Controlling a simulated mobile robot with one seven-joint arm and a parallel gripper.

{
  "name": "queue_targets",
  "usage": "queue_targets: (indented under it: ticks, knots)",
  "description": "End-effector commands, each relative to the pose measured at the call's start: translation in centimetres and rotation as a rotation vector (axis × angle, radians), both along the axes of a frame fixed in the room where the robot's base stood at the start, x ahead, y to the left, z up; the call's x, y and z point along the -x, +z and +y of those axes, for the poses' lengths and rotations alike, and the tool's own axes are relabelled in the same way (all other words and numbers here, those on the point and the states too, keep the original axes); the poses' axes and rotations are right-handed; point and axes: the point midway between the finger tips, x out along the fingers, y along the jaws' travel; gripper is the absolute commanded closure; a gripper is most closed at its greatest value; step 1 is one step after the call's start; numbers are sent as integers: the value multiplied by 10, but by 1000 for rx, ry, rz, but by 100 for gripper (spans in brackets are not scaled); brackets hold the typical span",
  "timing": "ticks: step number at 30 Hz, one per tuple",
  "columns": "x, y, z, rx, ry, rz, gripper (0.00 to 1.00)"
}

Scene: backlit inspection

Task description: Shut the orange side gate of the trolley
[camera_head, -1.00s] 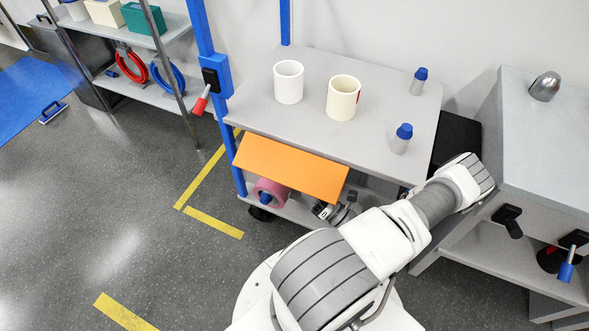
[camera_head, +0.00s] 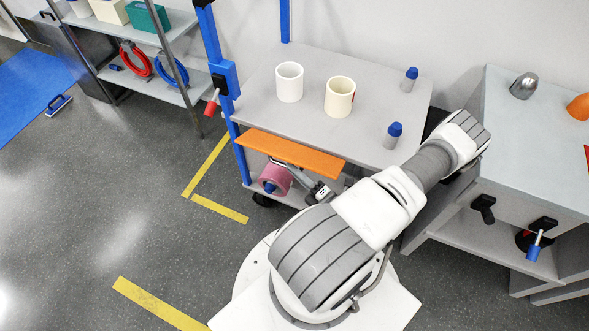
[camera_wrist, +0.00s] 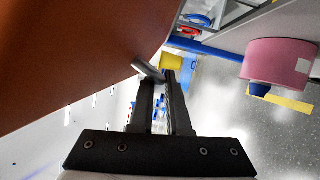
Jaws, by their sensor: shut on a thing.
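The orange side gate (camera_head: 290,153) is on the near side of the trolley, just below its grey top deck (camera_head: 290,115). It shows as a narrow strip, seen nearly edge-on and standing out from the trolley. In the wrist view the gate (camera_wrist: 75,45) fills the upper left as a dark orange face. My gripper (camera_wrist: 159,77) is shut on a metal handle bar (camera_wrist: 147,69) at the gate. In the head view the gripper is partly hidden below the gate.
A pink roll (camera_head: 275,180) lies on the lower shelf, close to my gripper. Two mugs (camera_head: 289,82) and two blue-capped bottles (camera_head: 410,79) stand on the top deck. A grey bench (camera_head: 520,115) is at right.

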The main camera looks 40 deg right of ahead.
Motion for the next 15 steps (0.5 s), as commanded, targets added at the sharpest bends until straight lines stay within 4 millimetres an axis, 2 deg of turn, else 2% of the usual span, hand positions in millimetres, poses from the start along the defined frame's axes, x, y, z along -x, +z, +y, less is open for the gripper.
queue_targets:
  ticks: [1,15]
  knots:
    - [1,10,1,-41,3,21,100]
    - [-3,49,-10,-449,0,190,100]
